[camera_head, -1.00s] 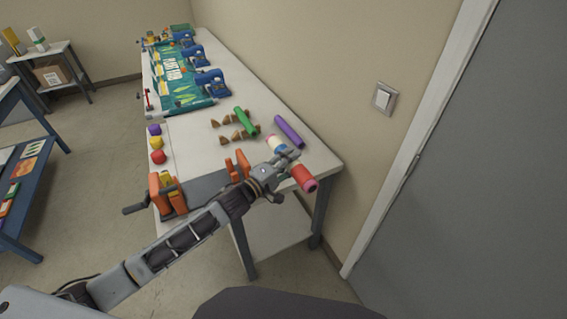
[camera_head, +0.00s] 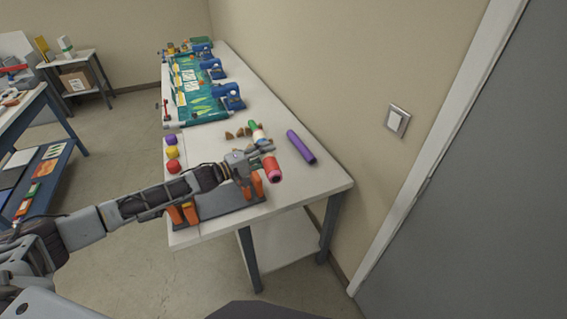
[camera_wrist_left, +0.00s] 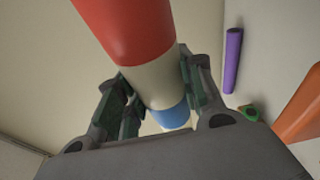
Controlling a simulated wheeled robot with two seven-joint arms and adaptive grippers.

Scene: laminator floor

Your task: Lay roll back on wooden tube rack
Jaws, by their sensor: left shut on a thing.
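My left gripper (camera_head: 262,150) is shut on a roll (camera_head: 272,168) with a red end and a cream middle, holding it above the near part of the table. In the left wrist view the roll (camera_wrist_left: 125,30) runs between the fingers, its cream band gripped and a blue part beyond. The wooden tube rack's small brown supports (camera_head: 240,132) stand on the table just beyond the gripper, partly hidden. A green roll (camera_head: 252,125) shows by them, mostly covered by the held roll. My right gripper is not in view.
A purple roll (camera_head: 301,147) lies on the table (camera_head: 321,176) at right, near the wall. An orange-handled device (camera_head: 256,184) stands beneath my arm. Purple, yellow and red pieces (camera_head: 172,153) line the left edge. Blue machines (camera_head: 229,96) and a teal mat stand farther back.

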